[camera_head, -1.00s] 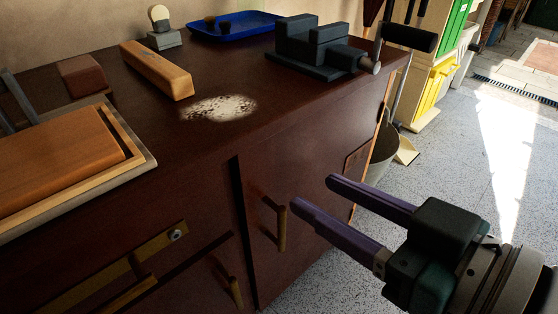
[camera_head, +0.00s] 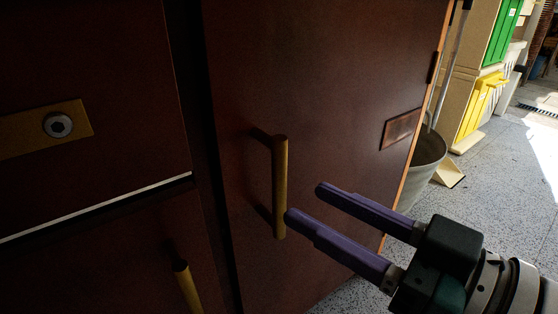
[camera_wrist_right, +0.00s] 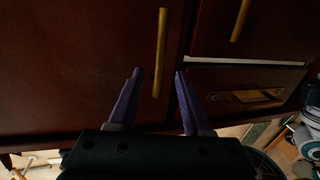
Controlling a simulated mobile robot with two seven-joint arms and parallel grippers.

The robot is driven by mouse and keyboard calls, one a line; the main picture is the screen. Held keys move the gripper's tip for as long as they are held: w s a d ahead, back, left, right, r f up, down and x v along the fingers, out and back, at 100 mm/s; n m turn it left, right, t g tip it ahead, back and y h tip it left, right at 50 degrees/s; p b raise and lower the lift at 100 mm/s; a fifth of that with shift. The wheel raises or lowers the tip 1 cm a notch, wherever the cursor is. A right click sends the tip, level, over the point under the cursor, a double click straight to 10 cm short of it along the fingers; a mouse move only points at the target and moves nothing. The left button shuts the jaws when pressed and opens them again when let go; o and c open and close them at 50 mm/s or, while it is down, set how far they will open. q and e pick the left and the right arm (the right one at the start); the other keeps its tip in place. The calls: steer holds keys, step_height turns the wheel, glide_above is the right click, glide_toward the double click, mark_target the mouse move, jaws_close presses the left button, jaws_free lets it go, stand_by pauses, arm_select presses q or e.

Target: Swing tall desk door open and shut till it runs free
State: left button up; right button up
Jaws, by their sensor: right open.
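The tall desk door (camera_head: 330,80) is a dark red-brown panel and looks shut, with a dark gap along its left edge. Its upright brass bar handle (camera_head: 280,190) also shows in the right wrist view (camera_wrist_right: 160,50). My right gripper (camera_head: 305,203) is open and empty, its two purple fingers pointing at the door just right of the handle in the head view. In the wrist view the handle's lower end appears between the fingertips (camera_wrist_right: 159,74); I cannot tell whether they touch it. My left gripper is not in view.
Left of the door are desk fronts with a bolted brass plate (camera_head: 40,130) and another brass handle (camera_head: 187,287). A metal bucket (camera_head: 425,165) stands past the door's right edge. Yellow and green bins (camera_head: 480,105) stand farther back.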

mark_target(285, 190)
steer(key=b+x, duration=0.2)
steer(key=x, duration=0.3)
steer(key=shift+f, duration=0.1)
steer(key=shift+w+a, duration=0.4)
steer(key=shift+a, duration=0.05)
jaws_close()
stand_by(0.9)
